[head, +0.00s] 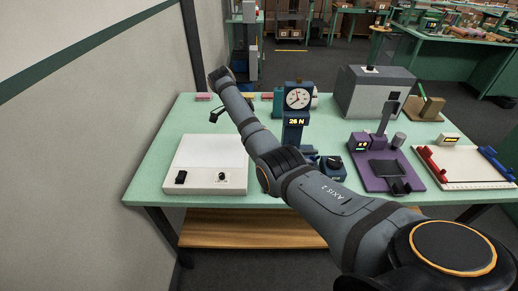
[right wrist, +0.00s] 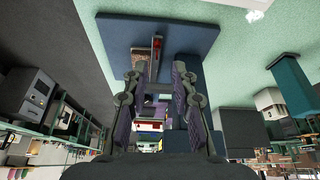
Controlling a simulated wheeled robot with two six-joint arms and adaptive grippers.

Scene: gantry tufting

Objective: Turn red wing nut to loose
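In the right wrist view, a small red piece (right wrist: 156,41), which looks like the red wing nut, sits at the top of a narrow upright part over a dark blue plate (right wrist: 185,35). My right gripper (right wrist: 157,80) is open, its two fingers apart with a clear gap. The red piece shows beyond the gap, and nothing is gripped. I cannot tell the exact distance. In the head view my right arm reaches across the table to the upper left; its fingers cannot be made out there, nor can the wing nut. My left gripper is not in view.
On the green table (head: 150,183) stand a white panel (head: 207,160), a blue dial gauge stand (head: 293,130) reading 26 N, a grey box (head: 372,92), a purple fixture (head: 385,170) and a white board with red and blue bars (head: 470,180). A wall borders the left.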

